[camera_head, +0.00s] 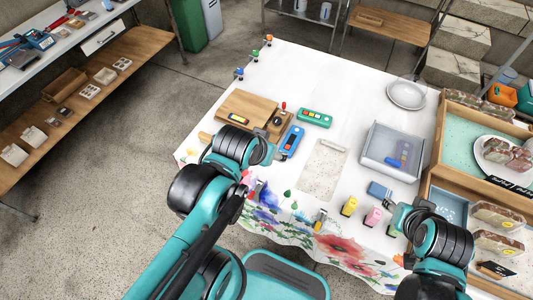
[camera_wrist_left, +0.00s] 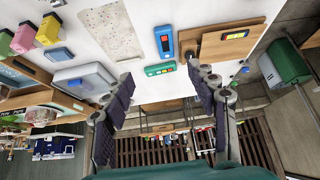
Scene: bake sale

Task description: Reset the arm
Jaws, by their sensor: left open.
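My left arm (camera_head: 238,148) reaches in from the lower left of the head view, its wrist over the table's near left part. My left gripper (camera_wrist_left: 165,88) shows in the left wrist view with its two dark fingers spread apart and nothing between them. In the head view its fingers are mostly hidden by the arm. My right arm (camera_head: 440,243) is at the lower right, beside the wooden crate. Its gripper end (camera_head: 400,215) is small and partly hidden, so I cannot tell the jaw state.
A wooden crate (camera_head: 440,130) stands right. The table's far middle is clear.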

